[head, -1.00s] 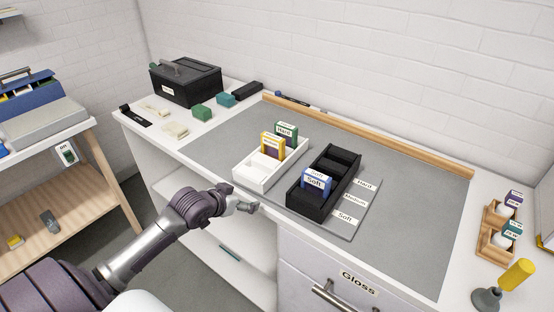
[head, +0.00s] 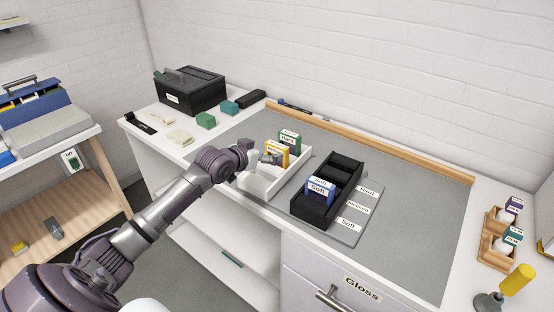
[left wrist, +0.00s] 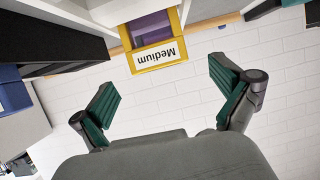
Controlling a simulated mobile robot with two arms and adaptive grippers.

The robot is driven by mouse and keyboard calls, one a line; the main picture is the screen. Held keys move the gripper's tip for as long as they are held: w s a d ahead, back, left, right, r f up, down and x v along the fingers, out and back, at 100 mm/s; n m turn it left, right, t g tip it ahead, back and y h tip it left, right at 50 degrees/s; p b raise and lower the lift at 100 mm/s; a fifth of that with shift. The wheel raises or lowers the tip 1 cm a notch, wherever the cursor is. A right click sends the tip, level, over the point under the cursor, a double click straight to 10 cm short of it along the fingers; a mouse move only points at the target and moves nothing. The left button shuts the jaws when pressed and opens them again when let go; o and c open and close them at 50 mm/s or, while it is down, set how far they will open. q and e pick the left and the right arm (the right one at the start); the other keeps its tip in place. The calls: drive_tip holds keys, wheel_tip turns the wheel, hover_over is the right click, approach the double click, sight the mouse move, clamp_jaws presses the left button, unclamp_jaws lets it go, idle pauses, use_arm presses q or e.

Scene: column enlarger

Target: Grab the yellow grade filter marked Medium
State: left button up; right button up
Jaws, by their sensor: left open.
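The yellow filter marked Medium (head: 277,150) stands upright in the white tray (head: 270,189), partly hidden by my gripper in the head view. In the left wrist view the yellow filter (left wrist: 157,57) appears upside down, its Medium label readable, ahead of and between my fingers. My left gripper (head: 268,158) is at the tray, close to the yellow filter. In the left wrist view the left gripper (left wrist: 167,95) is open, its green-padded fingers apart and nothing between the tips. My right gripper is not in view.
A green filter marked Hard (head: 290,141) stands behind the yellow one in the white tray. A black tray (head: 345,172) with a blue Soft filter (head: 319,188) stands to the right. A black toolbox (head: 190,91) is at the back left. The mat's right side is clear.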

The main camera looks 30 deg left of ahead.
sight(275, 146)
use_arm(q)
drive_tip(key=shift+w+d, duration=0.1)
drive_tip(key=shift+w, duration=0.2)
drive_tip(key=x, duration=0.1)
drive_tip(key=p+x, duration=0.1)
drive_tip(key=x, duration=0.1)
drive_tip(key=shift+w+d+r+p, duration=0.15)
drive_tip(key=shift+w+p, duration=0.15)
drive_tip(key=shift+w, duration=0.1)
drive_tip(key=shift+w+f, duration=0.3)
drive_tip(key=shift+w, duration=0.2)
drive_tip(key=shift+s, duration=0.1)
drive_tip(key=shift+c, duration=0.8)
drive_tip(key=c, duration=1.3)
drive_tip(key=shift+o, duration=0.2)
drive_tip(key=shift+r, duration=0.1)
